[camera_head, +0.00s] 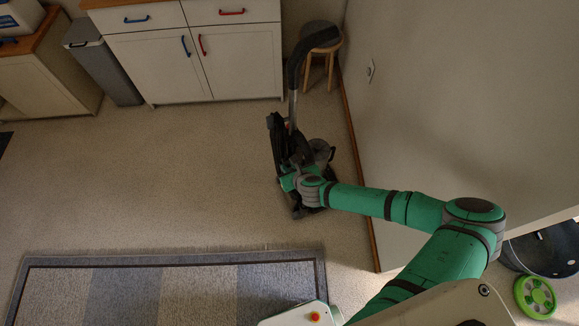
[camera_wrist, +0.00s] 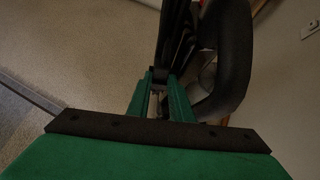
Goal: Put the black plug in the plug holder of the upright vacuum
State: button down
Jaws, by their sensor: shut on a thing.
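The upright vacuum (camera_head: 290,135) stands on the carpet near the right wall, its dark body and curved black handle upright. In the wrist view its black tube and hose (camera_wrist: 233,60) fill the upper middle. My gripper (camera_wrist: 158,78) reaches the vacuum's body, with its green fingers close together. A small black piece, which looks like the black plug (camera_wrist: 158,74), sits between the fingertips, right in front of the vacuum. The plug holder cannot be made out in either view. In the head view my arm hides part of the vacuum's lower body.
A round wooden stool (camera_head: 320,42) stands behind the vacuum by the wall. White cabinets (camera_head: 200,60) and a grey bin (camera_head: 100,65) line the back. A striped rug (camera_head: 165,290) lies in front. Carpet left of the vacuum is clear.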

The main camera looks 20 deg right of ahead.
jog(key=shift+f, duration=0.2)
jog(key=c, duration=1.6)
grip_release()
jog(key=shift+r, duration=0.2)
jog(key=v, duration=1.1)
jog(key=shift+s+r, duration=0.3)
